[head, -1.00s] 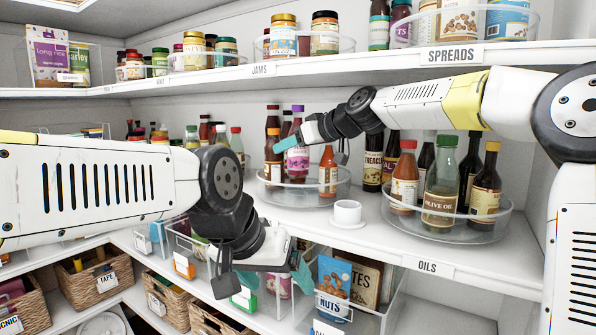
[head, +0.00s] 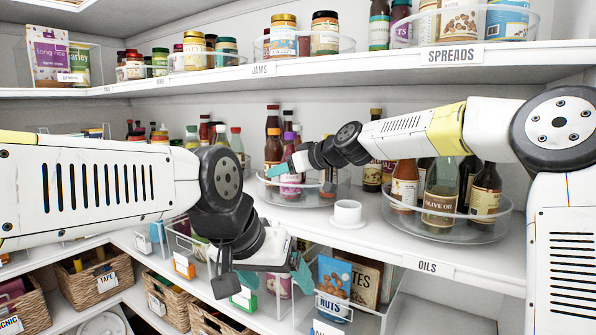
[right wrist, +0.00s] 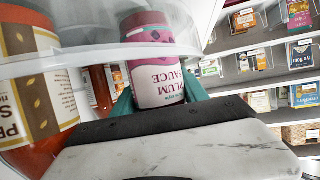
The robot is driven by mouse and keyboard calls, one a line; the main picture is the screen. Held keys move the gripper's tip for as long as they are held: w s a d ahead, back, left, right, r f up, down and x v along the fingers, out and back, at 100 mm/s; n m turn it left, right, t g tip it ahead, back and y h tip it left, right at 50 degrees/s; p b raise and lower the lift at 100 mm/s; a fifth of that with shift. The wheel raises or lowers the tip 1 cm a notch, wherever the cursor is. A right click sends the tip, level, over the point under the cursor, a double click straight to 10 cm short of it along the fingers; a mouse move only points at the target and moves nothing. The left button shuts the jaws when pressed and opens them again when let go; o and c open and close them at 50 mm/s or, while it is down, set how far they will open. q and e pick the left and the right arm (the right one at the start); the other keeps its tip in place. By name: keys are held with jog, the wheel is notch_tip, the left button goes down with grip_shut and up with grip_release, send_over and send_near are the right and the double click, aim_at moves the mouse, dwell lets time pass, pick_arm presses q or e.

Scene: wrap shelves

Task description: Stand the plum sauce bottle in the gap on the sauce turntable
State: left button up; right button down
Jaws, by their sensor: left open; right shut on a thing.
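The plum sauce bottle (head: 291,187), dark with a purple cap and a pink-purple label, is upright at the sauce turntable (head: 318,203). Its label also shows upside down in the right wrist view (right wrist: 157,80). My right gripper (head: 281,170) is shut on it, a teal finger on each side. The bottle's lower part is behind the clear rim; I cannot tell whether its base touches the turntable floor. Dark sauce bottles (head: 273,150) stand beside and behind it, and a label-bearing bottle (right wrist: 30,75) is close by in the right wrist view. My left gripper (head: 300,272) is open and empty, below the shelf edge.
An oils turntable (head: 450,232) with several bottles is farther right. The upper shelf (head: 390,68) runs above my right arm. Clear bins and baskets fill the lower shelf.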

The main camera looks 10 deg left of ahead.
jog(key=c, duration=0.9)
grip_release()
jog(key=shift+o, duration=0.2)
jog(key=shift+r, duration=0.1)
jog(key=v, duration=1.2)
jog(key=shift+s, duration=0.1)
